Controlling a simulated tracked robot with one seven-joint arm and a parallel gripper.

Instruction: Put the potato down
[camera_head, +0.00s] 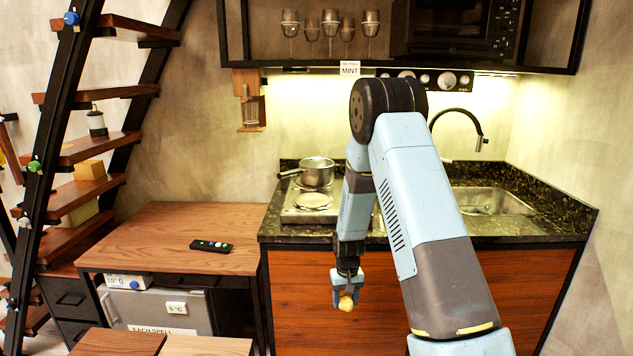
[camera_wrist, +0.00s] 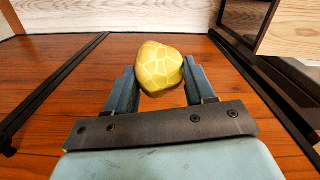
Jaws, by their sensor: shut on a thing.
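The potato (camera_head: 346,303) is small, yellowish and roundish. My gripper (camera_head: 346,292) is shut on it and points down in front of the wooden front of the kitchen counter, below the counter top's edge. In the wrist view the potato (camera_wrist: 160,69) sits between the two fingers of my gripper (camera_wrist: 161,82) and shows a pattern of paler lines. Whether anything lies right under the potato cannot be told.
A wooden table (camera_head: 185,228) at the left holds a dark remote (camera_head: 211,246). The dark counter (camera_head: 520,220) carries a hob with a pot (camera_head: 317,174) and a sink (camera_head: 490,202). Stairs (camera_head: 95,145) rise at the far left. Much of the table top is clear.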

